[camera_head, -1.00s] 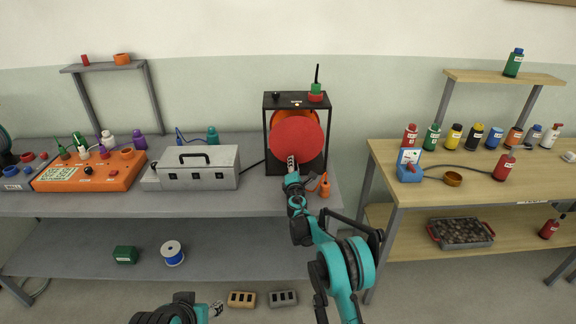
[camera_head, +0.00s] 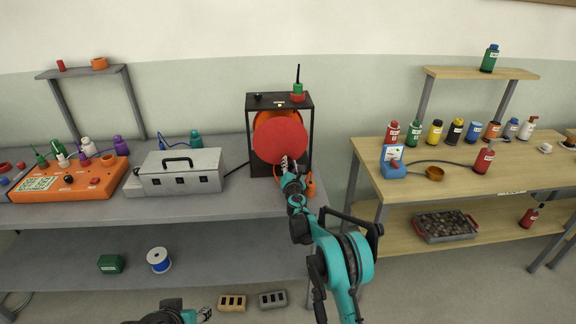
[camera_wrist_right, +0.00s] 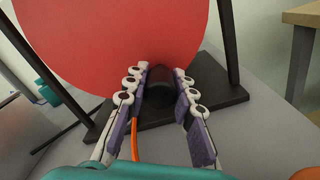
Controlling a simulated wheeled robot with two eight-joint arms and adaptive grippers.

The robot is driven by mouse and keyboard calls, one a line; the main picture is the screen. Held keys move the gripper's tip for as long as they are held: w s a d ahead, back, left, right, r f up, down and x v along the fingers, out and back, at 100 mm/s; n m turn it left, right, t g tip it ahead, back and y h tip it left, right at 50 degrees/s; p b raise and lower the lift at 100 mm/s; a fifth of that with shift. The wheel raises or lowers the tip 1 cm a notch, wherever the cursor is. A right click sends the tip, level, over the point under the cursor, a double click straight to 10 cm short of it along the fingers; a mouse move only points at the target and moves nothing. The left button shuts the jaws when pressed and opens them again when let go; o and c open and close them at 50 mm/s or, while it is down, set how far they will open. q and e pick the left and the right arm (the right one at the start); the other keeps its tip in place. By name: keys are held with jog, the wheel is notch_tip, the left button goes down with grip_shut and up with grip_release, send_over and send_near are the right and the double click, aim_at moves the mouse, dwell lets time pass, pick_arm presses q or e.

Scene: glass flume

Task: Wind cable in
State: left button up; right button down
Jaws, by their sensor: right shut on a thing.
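The cable reel shows a big red disc (camera_head: 280,138) standing in a black frame (camera_head: 309,130) on the grey bench. My right gripper (camera_head: 288,163) is at the lower part of the disc's face. In the right wrist view my right gripper (camera_wrist_right: 163,78) is shut on a dark knob (camera_wrist_right: 160,104) in front of the disc (camera_wrist_right: 120,45); the fingers hide part of it.
A grey metal case (camera_head: 180,172) stands left of the reel, and an orange console (camera_head: 70,180) farther left. An orange item (camera_head: 311,186) lies right of my right gripper. The wooden table (camera_head: 345,150) with several bottles is at right, across a gap.

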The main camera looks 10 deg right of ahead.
dwell(0.3)
jog(key=c, duration=1.3)
grip_release()
jog(key=shift+o, duration=0.2)
jog(key=s, duration=1.2)
